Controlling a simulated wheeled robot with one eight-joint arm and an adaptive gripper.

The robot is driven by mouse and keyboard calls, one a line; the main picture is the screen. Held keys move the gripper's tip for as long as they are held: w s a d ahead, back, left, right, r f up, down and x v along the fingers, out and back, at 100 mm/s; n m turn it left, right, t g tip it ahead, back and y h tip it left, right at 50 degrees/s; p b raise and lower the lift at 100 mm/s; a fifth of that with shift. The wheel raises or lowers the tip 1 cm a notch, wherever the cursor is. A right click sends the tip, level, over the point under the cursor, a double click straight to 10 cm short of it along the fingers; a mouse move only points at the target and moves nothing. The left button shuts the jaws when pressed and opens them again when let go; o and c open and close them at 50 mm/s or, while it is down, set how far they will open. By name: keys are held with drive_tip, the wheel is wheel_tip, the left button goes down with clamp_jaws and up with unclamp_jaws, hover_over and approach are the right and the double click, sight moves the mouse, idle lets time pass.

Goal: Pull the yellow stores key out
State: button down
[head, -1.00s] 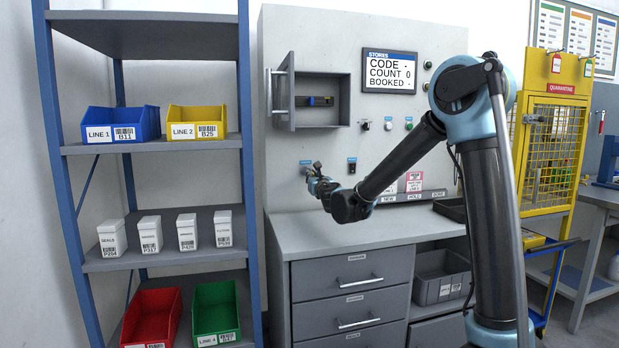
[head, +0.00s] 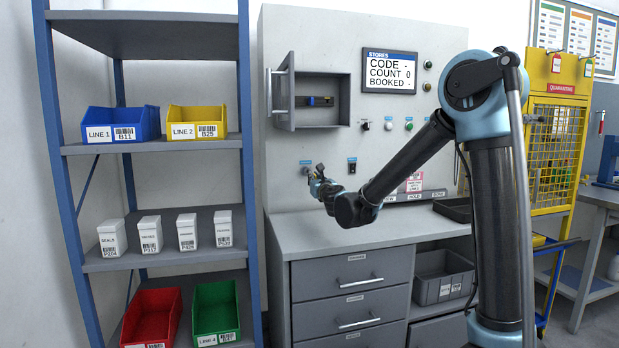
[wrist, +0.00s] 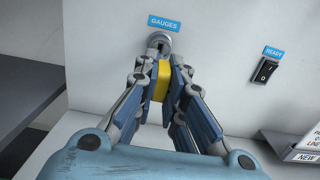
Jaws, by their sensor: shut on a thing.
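The yellow key (wrist: 161,82) shows as a yellow block between my fingers in the wrist view. My gripper (wrist: 162,68) is shut on it, in front of a round metal lock (wrist: 160,42) under a blue GAUGES label. The key's shaft is hidden by the fingertips, so I cannot tell whether it still sits in the lock. In the head view my gripper (head: 315,177) is close to the upright panel (head: 290,215), low on its left side. The key cannot be made out there.
A ready switch (head: 352,165) is to the right of the lock. A small open cabinet (head: 318,112) with its door swung out is above. A grey worktop (head: 340,245) lies below, mostly bare. A blue-framed shelf (head: 165,148) with bins stands left.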

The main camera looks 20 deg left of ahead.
drive_tip(key=shift+v, duration=2.9)
